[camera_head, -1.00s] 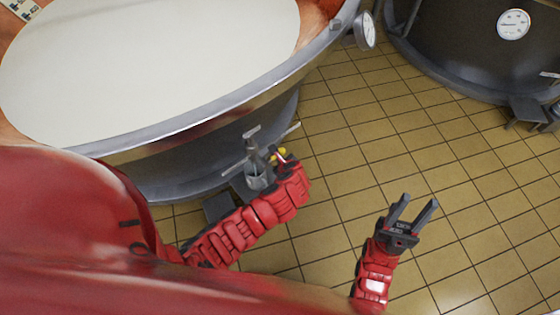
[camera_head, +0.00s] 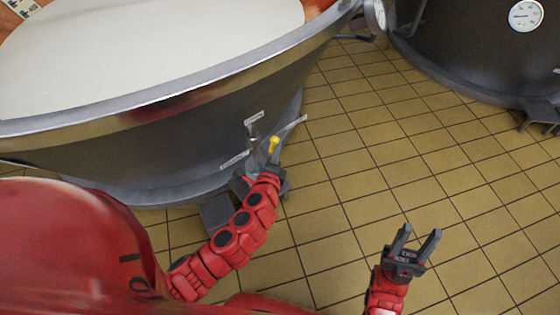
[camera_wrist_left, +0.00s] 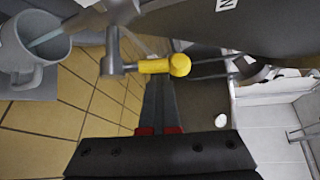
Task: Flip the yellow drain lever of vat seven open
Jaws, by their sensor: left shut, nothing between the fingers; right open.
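The yellow drain lever (camera_head: 274,145) is on the low outer side of the large vat (camera_head: 150,150) filled with white liquid. In the left wrist view the lever (camera_wrist_left: 156,66) is a yellow handle with a round end, pointing right from a grey valve (camera_wrist_left: 115,62). My left gripper (camera_head: 269,166) is right by the lever. In the left wrist view its dark fingers (camera_wrist_left: 159,85) are shut and empty, with their tips at the handle; whether they touch is unclear. My right gripper (camera_head: 418,236) is open and empty over the floor.
A grey mug-like vessel (camera_wrist_left: 32,52) stands left of the valve in the left wrist view. Small white labels (camera_head: 234,160) surround the valve. Another dark vat (camera_head: 470,60) with a dial gauge (camera_head: 526,15) stands at the back right. Tiled floor (camera_head: 350,180) between is clear.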

